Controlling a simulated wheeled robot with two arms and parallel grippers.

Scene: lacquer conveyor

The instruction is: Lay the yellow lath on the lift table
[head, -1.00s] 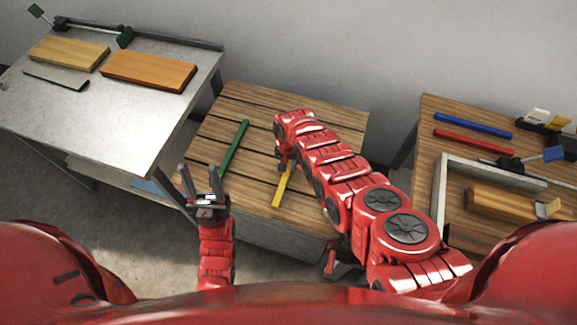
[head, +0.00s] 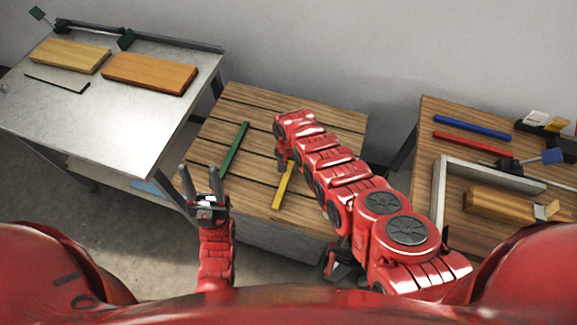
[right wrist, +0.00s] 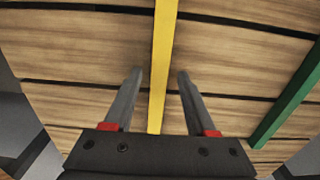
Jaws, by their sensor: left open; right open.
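The yellow lath (head: 284,186) lies on the slatted wooden table (head: 238,178) in the middle of the head view. My right gripper (head: 283,163) is over it, partly hidden by my own arm. In the right wrist view the yellow lath (right wrist: 162,60) runs between the two fingers of my open right gripper (right wrist: 160,72), with a gap on each side. I cannot tell the fingers' height above the slats. My left gripper (head: 200,168) is open and empty, in front of the slatted table's left edge. Which table is the lift table is not clear from the frames.
A green lath (head: 235,148) lies left of the yellow one. A metal-topped table (head: 95,125) at left holds two wooden boards (head: 150,73) and a flat plate. The right bench (head: 428,170) holds blue and red laths (head: 473,127), a metal frame and a wooden block.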

